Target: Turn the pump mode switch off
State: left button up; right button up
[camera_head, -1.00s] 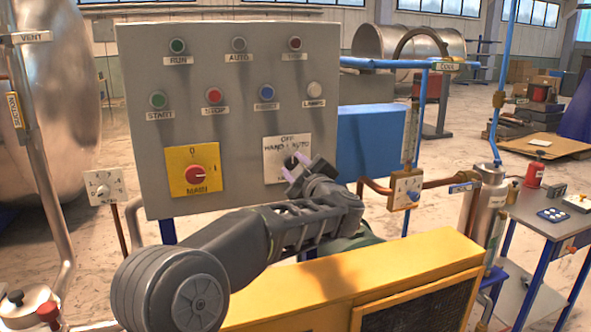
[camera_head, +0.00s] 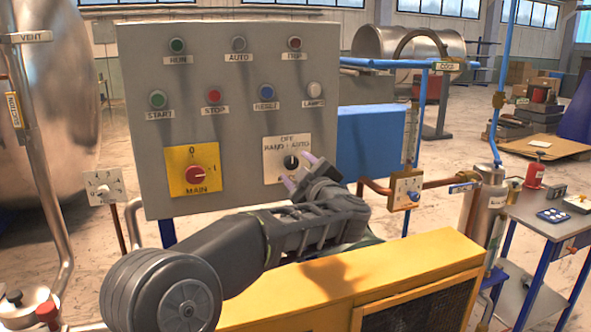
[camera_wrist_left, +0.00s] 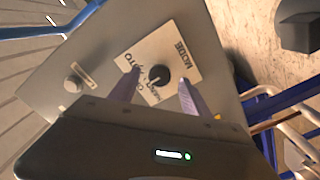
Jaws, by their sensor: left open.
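The pump mode switch (camera_head: 291,162) is a round black knob on a white plate marked OFF, HAND and AUTO, at the lower right of the grey panel. My left gripper (camera_head: 299,171) is open, with its purple fingertips in front of the plate's right and lower part. In the left wrist view the black knob (camera_wrist_left: 158,75) lies between the two spread fingers (camera_wrist_left: 158,88), with a gap on each side. The fingers do not appear to touch it. The knob's pointer is too small to read surely. My right gripper is not in view.
The grey panel (camera_head: 230,70) also carries a red MAIN switch (camera_head: 196,176) on a yellow plate, and several push buttons and lamps above. A yellow cabinet (camera_head: 400,271) stands below my left arm. Pipes with a small valve box (camera_head: 406,190) are to the right.

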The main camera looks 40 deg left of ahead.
pick_arm(q)
jog(key=b+v, duration=0.1)
jog(key=v, duration=0.5)
dwell(0.4)
